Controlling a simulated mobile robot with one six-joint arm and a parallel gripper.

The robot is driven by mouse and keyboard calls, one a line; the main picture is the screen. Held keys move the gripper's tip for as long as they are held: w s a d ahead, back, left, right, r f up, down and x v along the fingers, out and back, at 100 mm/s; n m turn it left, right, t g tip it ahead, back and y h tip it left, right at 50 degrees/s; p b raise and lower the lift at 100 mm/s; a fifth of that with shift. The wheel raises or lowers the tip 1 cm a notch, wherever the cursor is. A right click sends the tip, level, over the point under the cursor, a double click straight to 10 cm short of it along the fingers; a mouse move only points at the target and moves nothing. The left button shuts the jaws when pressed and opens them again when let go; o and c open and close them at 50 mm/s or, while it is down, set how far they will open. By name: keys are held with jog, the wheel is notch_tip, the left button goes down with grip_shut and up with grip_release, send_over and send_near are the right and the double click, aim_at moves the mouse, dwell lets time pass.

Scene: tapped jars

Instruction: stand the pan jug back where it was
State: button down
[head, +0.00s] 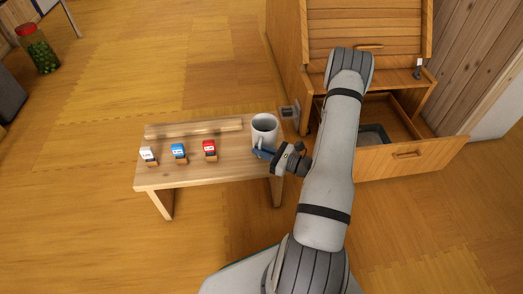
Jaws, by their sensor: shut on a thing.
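The jug (264,130), a light grey mug-like vessel with a dark inside, is upright at the right end of the small wooden table (215,181). My gripper (264,153) comes from the right and is shut on the jug, low on its near side. The blue fingers cover part of the jug's lower side. I cannot tell whether its base touches the tabletop or is slightly above it.
White (148,154), blue (179,151) and red (209,148) labelled pieces stand in a row on the table, before a wooden bar (193,128). An open drawer (412,154) of the wooden cabinet juts out at right, with a grey container (374,134) inside. A red-lidded green jar (38,50) stands far left.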

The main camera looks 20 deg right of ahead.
jog(key=shift+f, duration=0.15)
jog(key=c, duration=1.4)
grip_release()
jog(key=shift+c, duration=0.2)
jog(key=shift+s, duration=0.1)
jog(key=v, duration=0.7)
jog(key=shift+s+d, duration=0.25)
dwell(0.5)
